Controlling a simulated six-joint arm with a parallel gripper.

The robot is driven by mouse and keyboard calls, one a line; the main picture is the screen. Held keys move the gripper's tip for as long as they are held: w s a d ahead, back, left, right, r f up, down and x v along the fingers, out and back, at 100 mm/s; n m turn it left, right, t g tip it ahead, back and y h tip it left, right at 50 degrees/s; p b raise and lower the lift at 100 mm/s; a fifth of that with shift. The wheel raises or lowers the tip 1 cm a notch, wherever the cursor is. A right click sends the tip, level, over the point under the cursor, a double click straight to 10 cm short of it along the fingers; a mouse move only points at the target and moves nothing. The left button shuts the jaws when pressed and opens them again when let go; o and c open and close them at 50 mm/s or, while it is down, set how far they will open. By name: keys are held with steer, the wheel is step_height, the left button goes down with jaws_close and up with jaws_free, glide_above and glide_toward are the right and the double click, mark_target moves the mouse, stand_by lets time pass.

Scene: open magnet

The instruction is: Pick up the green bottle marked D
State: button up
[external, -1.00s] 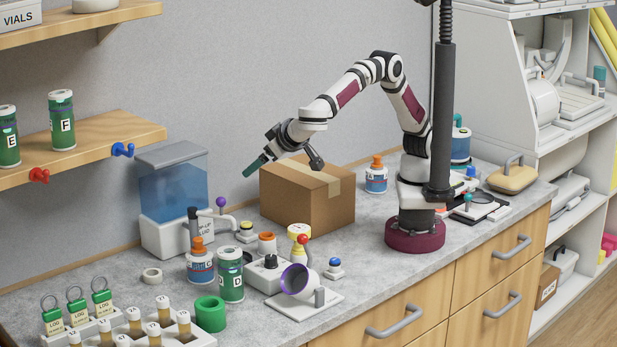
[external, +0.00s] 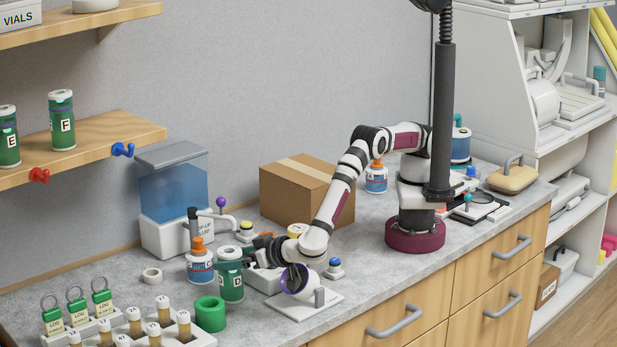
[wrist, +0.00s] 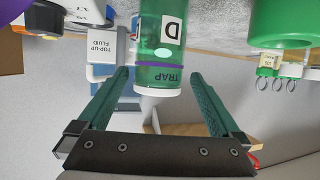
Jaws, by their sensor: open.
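The green bottle marked D (external: 231,286) stands upright on the counter, with a white cap and a white label. In the wrist view, which is upside down, the bottle (wrist: 160,50) lies between my two green fingers, with a gap on each side. My gripper (wrist: 161,76) is open around the bottle's upper part and holds nothing. In the external view my gripper (external: 240,262) is at the top of the bottle, coming in from the right and partly covering it; contact is hard to tell there.
A blue-and-white bottle with an orange cap (external: 200,268) stands close at left. A fluid tank (external: 172,190) stands behind.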

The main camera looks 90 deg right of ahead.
steer(key=x, duration=0.5)
steer(key=shift+w+d+f, duration=0.15)
steer(key=shift+d+f, duration=0.05)
steer(key=shift+d, duration=0.05)
steer(key=shift+r, duration=0.1)
jaws_close()
